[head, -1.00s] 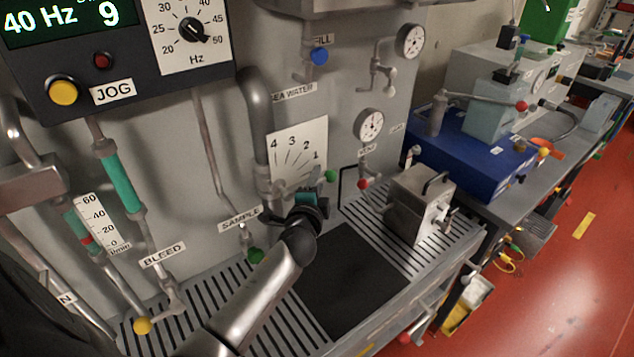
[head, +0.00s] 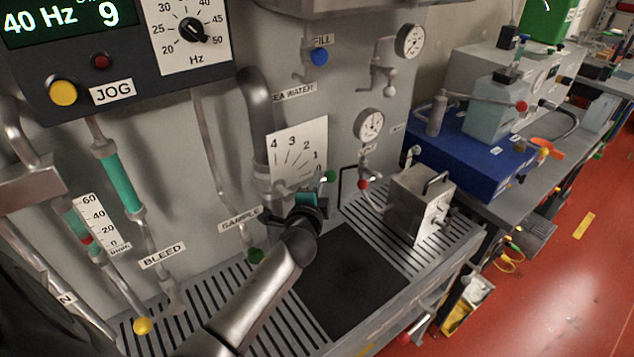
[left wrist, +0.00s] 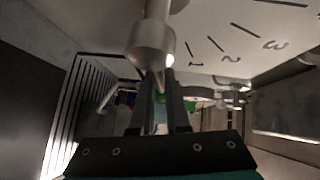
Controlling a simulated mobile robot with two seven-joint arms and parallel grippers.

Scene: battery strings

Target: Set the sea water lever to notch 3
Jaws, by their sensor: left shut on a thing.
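The sea water lever (head: 329,176) ends in a green knob at the low end of the white notch plate (head: 298,148), close to the mark 1. The plate is marked 1 to 4, rising to the left. My left gripper (head: 322,186) is at the lever's end, shut on it. In the left wrist view the two dark fingers (left wrist: 163,112) stand on either side of a green piece, beneath the pale valve body (left wrist: 150,42). My right gripper is not in view.
A sample valve with a green knob (head: 255,256) sits left of my left arm. A metal box (head: 420,203) stands right on the slotted bench, beside a black mat (head: 352,280). A grey pipe (head: 256,115) runs down left of the plate.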

